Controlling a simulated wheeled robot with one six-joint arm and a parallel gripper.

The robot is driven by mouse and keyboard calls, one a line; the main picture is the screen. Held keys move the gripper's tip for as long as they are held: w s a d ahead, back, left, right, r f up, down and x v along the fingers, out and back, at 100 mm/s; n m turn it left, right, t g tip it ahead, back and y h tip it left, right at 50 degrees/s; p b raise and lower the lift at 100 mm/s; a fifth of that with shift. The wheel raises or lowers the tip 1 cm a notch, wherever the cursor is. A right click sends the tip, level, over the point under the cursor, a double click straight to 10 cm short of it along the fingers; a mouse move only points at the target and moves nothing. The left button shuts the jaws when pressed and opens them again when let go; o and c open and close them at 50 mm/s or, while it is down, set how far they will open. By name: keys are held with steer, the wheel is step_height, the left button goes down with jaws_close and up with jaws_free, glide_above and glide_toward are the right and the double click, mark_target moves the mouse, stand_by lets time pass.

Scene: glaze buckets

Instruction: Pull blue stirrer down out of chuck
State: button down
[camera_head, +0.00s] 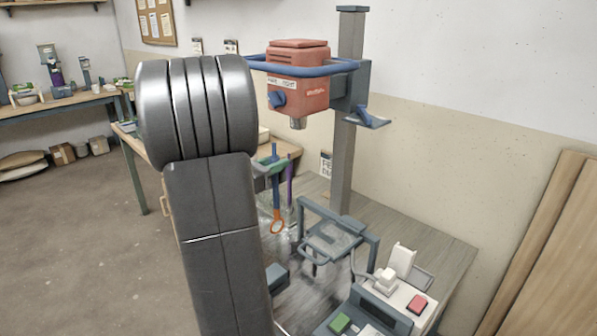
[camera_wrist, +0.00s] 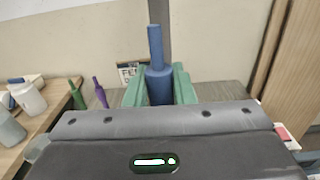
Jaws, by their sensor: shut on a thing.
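The blue stirrer (camera_head: 276,190) hangs upright in my gripper (camera_head: 271,166), with an orange ring (camera_head: 277,224) at its lower end. The green jaws are shut on its thick part. In the wrist view the blue stirrer (camera_wrist: 158,85) stands between the green fingertips (camera_wrist: 160,90), and its thin top end is bare. The chuck (camera_head: 297,123) is under the red mixer head (camera_head: 298,75). The stirrer's top shows below and left of the chuck, apart from it in the picture. The chuck is out of the wrist view. My arm hides part of the gripper.
A purple stirrer (camera_wrist: 100,92) and a green stirrer (camera_wrist: 76,93) stand at the left. The grey column (camera_head: 347,150) carries the mixer head. A grey frame (camera_head: 372,250) and a control box with green and red buttons (camera_head: 417,304) are below it.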

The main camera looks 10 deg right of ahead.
steer(key=v, duration=0.2)
steer(key=shift+s+a, duration=0.25)
steer(key=shift+a, duration=0.05)
stand_by(0.4)
